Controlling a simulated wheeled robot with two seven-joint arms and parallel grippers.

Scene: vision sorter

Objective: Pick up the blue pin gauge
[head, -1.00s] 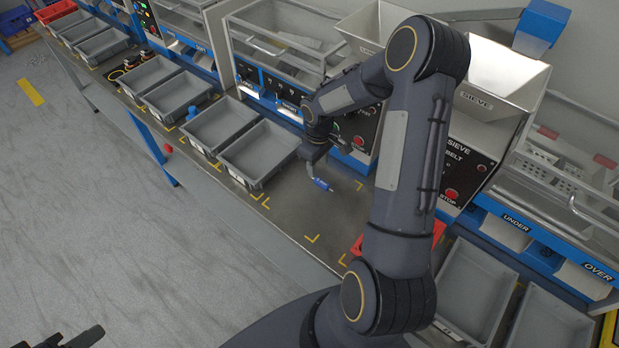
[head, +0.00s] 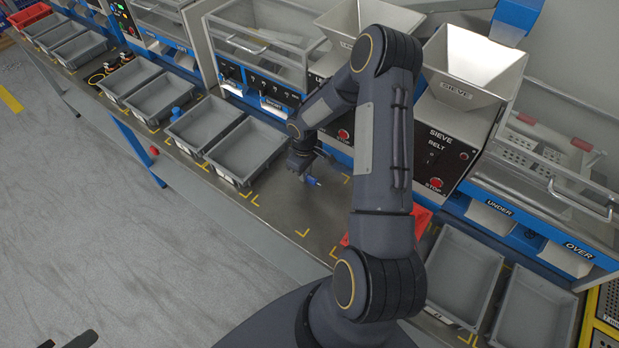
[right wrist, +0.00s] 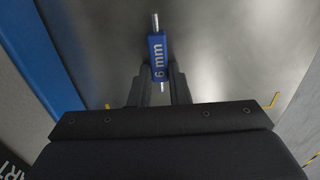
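The blue pin gauge (head: 312,182) lies on the grey bench top, in front of the sieve station. In the right wrist view the gauge (right wrist: 157,58) shows a blue body marked "6 mm" with a metal pin at each end. My right gripper (head: 303,170) is down at the gauge. In the right wrist view its two fingers (right wrist: 158,75) sit close against both sides of the blue body, with no clear gap. Dark parts of my left gripper (head: 80,340) show at the bottom left edge, mostly cut off.
Grey trays (head: 242,172) line the bench to the left of my right gripper. A red tray (head: 422,216) is partly hidden behind my right arm. Machine panels and a sieve hopper (head: 470,75) stand behind. Bare bench lies in front of the gauge.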

